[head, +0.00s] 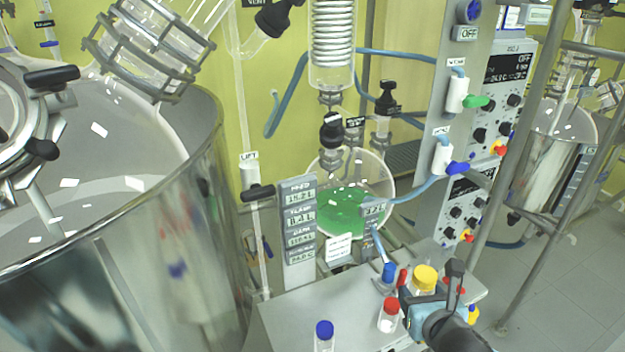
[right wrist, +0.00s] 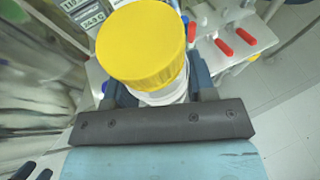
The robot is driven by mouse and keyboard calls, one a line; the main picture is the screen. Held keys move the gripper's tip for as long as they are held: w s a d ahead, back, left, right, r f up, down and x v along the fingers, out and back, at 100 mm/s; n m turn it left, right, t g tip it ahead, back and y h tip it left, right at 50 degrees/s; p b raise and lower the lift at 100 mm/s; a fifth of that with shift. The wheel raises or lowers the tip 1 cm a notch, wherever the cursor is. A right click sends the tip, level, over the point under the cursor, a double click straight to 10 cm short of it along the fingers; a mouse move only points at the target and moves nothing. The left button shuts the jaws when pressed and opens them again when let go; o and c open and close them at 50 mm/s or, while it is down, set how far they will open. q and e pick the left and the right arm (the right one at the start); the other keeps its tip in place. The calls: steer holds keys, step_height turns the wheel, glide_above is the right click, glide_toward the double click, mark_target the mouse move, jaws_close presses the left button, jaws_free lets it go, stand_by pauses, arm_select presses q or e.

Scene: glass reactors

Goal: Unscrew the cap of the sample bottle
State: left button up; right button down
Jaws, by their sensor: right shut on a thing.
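A clear bottle with a ribbed yellow cap (head: 425,278) stands out at the right end of the grey bench, in the lower right of the head view. My right gripper (head: 423,299) is shut around this bottle, just below the cap. In the right wrist view the yellow cap (right wrist: 140,45) sits on the bottle (right wrist: 168,97), above the fingers, and looks slightly tilted in the picture. The bottle's lower part is hidden by my gripper. I cannot tell whether its base touches the bench. My left gripper is not in view.
A red-capped bottle (head: 389,312) and a blue-capped bottle (head: 324,335) stand on the bench (head: 290,315). Red-handled tools (right wrist: 240,42) are close beside the held bottle. A glass flask with green liquid (head: 345,210) stands behind. A large steel vessel (head: 190,230) fills the left.

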steer(key=w+a+f+b, duration=0.5)
steer(key=w+a+b, duration=0.25)
steer(key=b, duration=0.45)
steer(key=f+b, duration=0.1)
steer(key=f, duration=0.4)
steer(key=f+b, duration=0.1)
steer(key=f, duration=0.4)
steer(key=f+b, duration=0.1)
steer(key=f, duration=0.4)
steer(key=shift+w+f, duration=0.25)
step_height(320, 180, down, 3)
steer(key=shift+f+b, duration=0.15)
steer(key=shift+b, duration=0.35)
steer(key=shift+f, duration=0.45)
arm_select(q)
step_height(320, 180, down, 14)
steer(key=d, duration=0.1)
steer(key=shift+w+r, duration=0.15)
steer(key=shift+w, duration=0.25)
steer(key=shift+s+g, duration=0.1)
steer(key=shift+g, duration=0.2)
